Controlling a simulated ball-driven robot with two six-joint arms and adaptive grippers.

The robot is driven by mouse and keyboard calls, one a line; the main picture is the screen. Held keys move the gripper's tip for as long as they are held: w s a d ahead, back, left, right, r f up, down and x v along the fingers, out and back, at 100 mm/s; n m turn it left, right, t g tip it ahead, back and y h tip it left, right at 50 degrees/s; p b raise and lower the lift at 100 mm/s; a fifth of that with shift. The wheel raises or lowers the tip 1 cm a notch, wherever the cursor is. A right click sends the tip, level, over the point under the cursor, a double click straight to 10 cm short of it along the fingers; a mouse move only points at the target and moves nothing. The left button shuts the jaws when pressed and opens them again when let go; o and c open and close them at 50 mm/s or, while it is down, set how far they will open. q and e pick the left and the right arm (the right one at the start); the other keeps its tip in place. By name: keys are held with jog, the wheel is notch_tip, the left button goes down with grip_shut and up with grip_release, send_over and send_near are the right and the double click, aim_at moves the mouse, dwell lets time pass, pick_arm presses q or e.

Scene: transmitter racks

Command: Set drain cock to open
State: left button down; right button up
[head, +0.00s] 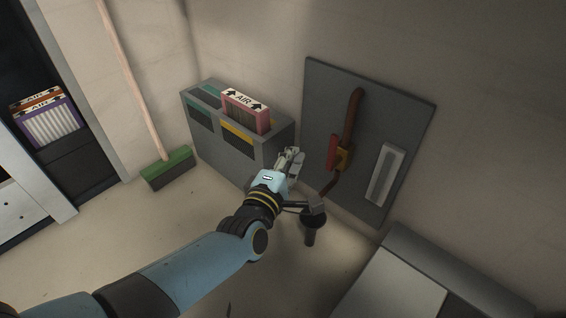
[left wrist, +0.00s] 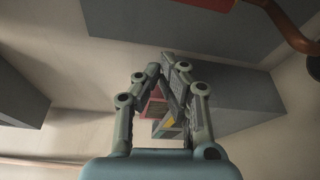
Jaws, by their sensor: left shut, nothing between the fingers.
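My right gripper is out of view.
A grey filter box (head: 230,150) with a red-framed AIR filter (head: 246,111) stands behind my left gripper. A dark funnel-like piece (head: 313,217) is below the pipe's end. A pale bar (head: 386,174) is on the panel. A green broom (head: 167,168) leans left.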

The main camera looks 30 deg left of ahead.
aim_at(332, 154)
pick_arm(q)
jog(key=s+d+n+g+h, duration=0.15)
jog(key=d+n+h, duration=0.35)
jog(key=n, duration=0.8)
jog(key=s+d+n+t+h, duration=0.1)
jog(key=s+d+n+h, duration=0.2)
jog(key=n+h, duration=0.7)
jog(key=w+d+n+y+b, duration=0.3)
jog(key=w+d+n, duration=0.1)
jog(key=w, duration=0.5)
jog(key=a, duration=0.1)
jog(key=a+b, duration=0.1)
jog(key=a, duration=0.1)
jog(key=shift+w+a+f+g+b, duration=0.25)
jog(key=shift+w+a+b, duration=0.05)
jog(key=shift+w, duration=0.05)
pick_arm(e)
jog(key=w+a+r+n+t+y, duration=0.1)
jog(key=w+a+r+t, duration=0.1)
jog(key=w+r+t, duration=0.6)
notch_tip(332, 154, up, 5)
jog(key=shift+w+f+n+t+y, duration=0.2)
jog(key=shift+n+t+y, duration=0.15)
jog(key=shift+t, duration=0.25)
